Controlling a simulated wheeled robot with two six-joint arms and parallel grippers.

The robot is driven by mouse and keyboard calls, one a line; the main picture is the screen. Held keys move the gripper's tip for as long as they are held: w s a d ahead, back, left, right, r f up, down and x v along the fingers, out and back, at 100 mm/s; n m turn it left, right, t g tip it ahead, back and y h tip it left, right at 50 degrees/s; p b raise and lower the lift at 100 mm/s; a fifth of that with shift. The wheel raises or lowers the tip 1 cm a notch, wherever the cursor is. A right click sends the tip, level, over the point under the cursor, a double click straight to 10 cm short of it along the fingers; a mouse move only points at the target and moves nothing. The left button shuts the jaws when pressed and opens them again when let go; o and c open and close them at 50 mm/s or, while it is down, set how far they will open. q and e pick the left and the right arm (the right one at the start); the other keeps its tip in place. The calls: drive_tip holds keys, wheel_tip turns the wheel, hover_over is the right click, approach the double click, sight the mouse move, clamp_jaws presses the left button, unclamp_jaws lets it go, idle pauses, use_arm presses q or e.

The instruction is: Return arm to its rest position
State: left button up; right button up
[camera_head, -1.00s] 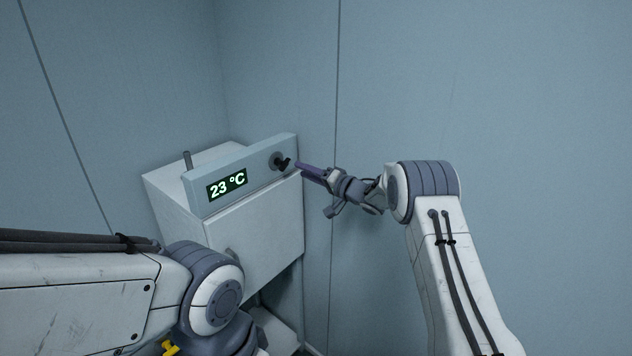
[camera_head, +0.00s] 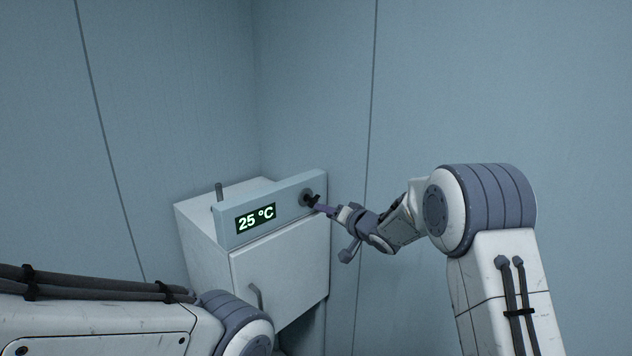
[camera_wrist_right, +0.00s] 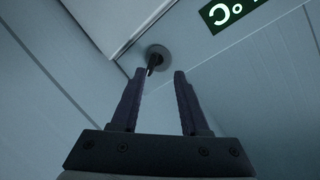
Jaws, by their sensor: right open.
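My right gripper (camera_head: 322,207) is at the right end of the panel, close to the dark knob (camera_head: 308,198). In the right wrist view its two fingers (camera_wrist_right: 162,75) are apart with nothing between them, and the knob (camera_wrist_right: 156,56) on its round base is just beyond the fingertips. I cannot tell whether a fingertip touches it. The display (camera_head: 255,218) on the panel reads 25 °C. My left arm comes in at the lower left; its gripper is out of view.
The panel tops a white box (camera_head: 280,262) with a handle (camera_head: 256,296) on its front, in the corner of blue-grey walls. A short rod (camera_head: 219,192) stands up behind the panel's left end. Free space lies right of the box, before the wall (camera_head: 500,90).

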drive_tip(key=s+f+n+g+h+b, duration=0.1)
drive_tip(key=s+f+n+g+h, duration=0.1)
drive_tip(key=s, duration=1.5)
drive_tip(key=s+f+n+g+h+b, duration=0.1)
drive_tip(key=s+f+n+g, duration=0.3)
drive_tip(key=s, duration=1.3)
drive_tip(key=s+f+n+g+h+b, duration=0.1)
drive_tip(key=s+f+n+g+h, duration=0.2)
drive_tip(key=s+g, duration=0.4)
drive_tip(key=s+f+n, duration=0.1)
drive_tip(key=s, duration=0.8)
drive_tip(key=shift+s+a+f+h, duration=0.15)
drive_tip(key=shift+s+a+h, duration=0.15)
drive_tip(key=shift+s+a, duration=0.1)
